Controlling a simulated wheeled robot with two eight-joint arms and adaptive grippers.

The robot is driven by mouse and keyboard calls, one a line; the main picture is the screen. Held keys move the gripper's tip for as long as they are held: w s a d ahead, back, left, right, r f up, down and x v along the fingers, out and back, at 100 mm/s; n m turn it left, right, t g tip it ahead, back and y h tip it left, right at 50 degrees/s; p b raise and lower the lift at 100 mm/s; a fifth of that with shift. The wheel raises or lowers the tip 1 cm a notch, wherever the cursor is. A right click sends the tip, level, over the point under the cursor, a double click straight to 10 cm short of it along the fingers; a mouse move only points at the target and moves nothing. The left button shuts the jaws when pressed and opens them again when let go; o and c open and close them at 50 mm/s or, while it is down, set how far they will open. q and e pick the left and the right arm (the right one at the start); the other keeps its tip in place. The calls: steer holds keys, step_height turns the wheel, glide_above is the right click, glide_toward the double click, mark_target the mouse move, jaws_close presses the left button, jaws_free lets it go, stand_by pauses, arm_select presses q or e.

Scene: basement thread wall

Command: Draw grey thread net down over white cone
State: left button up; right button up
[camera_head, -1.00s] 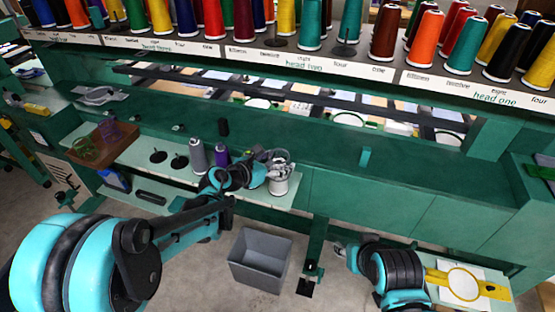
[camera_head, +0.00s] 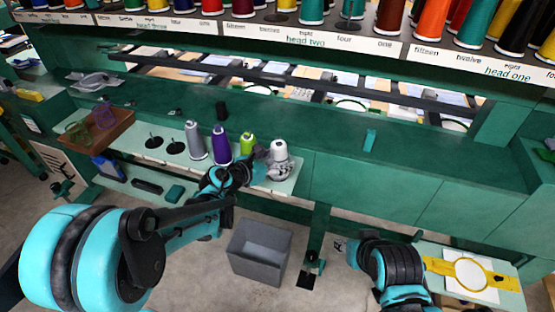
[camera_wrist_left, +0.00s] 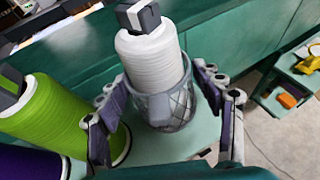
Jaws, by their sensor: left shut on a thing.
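The white cone (camera_head: 280,150) stands upright at the right end of the pale shelf, and its dark-capped top rises clear in the left wrist view (camera_wrist_left: 150,52). The grey thread net (camera_wrist_left: 172,108) is around the lower part of the cone like an open-topped sleeve; its bottom edge is partly hidden. My left gripper (camera_wrist_left: 160,88) is shut on the net, with a finger on each side; in the head view it is at the cone's base. My right gripper (camera_head: 338,246) is low, left of the yellow hoop frame, and its fingers are too small to read.
A lime green cone (camera_head: 247,143) stands close left of the white one, beside my left finger. A purple cone (camera_head: 220,145) and a grey cone (camera_head: 195,142) stand further left. A grey bin (camera_head: 259,250) is on the floor below. Green panels back the shelf.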

arm_select(q)
steer(key=shift+f, duration=0.15)
stand_by(0.5)
steer(key=shift+f+b, duration=0.15)
steer(key=shift+b, duration=0.2)
steer(key=o, duration=0.8)
steer(key=shift+o, duration=0.2)
steer(key=shift+s+a, duration=0.1)
